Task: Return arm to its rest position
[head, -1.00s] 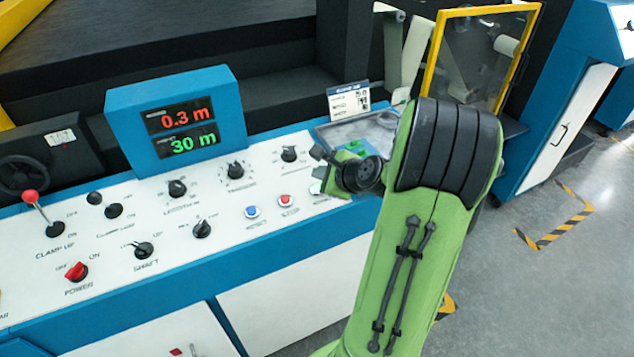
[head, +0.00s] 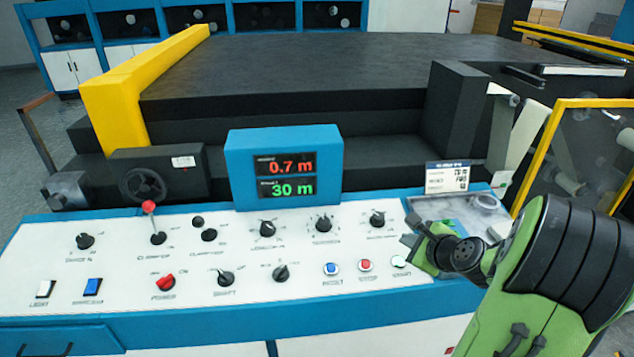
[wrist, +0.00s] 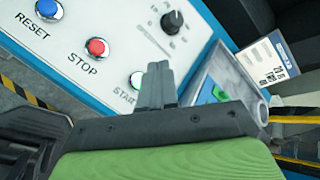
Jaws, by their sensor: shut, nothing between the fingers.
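My green arm enters at the lower right of the head view. My gripper (head: 409,243) is at the right end of the white control panel (head: 120,262), near the round START button (head: 400,261). In the wrist view the gripper (wrist: 158,72) has its two fingers together with nothing between them. There the START button (wrist: 136,80) is partly hidden by the fingers, and I cannot tell whether they touch it. The red STOP button (head: 365,265) and blue RESET button (head: 331,268) are just left of it. The display (head: 284,167) reads 0.7 m in red and 30 m in green.
A grey tray (head: 427,207) with a roll of tape (head: 485,203) sits right of the knobs, behind my gripper. A small label card (head: 447,177) stands behind it. A yellow-framed guard (head: 556,130) is at the right. A red-knobbed lever (head: 149,207) rises from the panel's left.

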